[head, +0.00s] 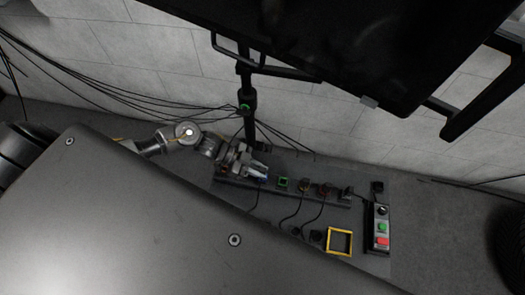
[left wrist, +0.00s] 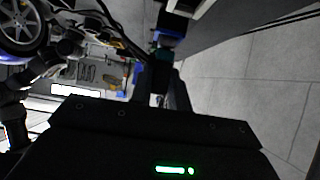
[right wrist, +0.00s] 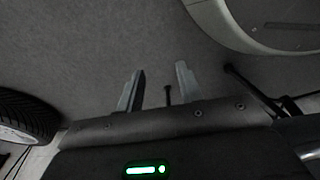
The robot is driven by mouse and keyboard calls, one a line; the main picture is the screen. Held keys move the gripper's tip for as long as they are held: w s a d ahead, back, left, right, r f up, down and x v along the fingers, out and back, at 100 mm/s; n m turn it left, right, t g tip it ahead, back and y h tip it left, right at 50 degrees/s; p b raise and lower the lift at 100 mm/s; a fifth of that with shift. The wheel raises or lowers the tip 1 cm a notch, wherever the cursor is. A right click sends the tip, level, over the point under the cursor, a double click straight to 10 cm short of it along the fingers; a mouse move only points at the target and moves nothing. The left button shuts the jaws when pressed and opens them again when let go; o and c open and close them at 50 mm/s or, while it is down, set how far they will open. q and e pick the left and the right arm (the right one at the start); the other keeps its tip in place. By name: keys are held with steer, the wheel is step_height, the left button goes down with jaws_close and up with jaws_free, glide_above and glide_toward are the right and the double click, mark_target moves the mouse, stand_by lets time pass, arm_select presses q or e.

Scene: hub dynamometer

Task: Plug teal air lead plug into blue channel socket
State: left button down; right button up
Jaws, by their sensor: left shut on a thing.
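My left gripper (head: 262,172) reaches in from the left, low over the left part of a dark socket strip (head: 338,202). A small blue patch (head: 262,180), apparently the blue channel socket, shows right at its fingertips. I cannot tell whether plug and socket touch. My right gripper (right wrist: 158,88) is open and empty above grey floor; it is not in the head view.
Along the strip sit a green-framed socket (head: 283,182), an orange one (head: 304,186) and a red one (head: 323,190), with dark leads. A yellow frame (head: 339,241) and a button box (head: 381,228) are at the right. A black post (head: 247,100) stands behind the left gripper.

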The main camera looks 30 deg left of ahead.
arm_select(q)
steer(key=shift+f, duration=0.5)
steer(key=shift+r, duration=0.1)
steer(key=c, duration=1.3)
jaws_free()
steer(key=shift+o, duration=0.2)
steer(key=shift+a, duration=0.1)
steer(key=v, duration=1)
steer(key=shift+a+r, duration=0.15)
steer(key=shift+a, duration=0.1)
steer(key=shift+s, duration=0.1)
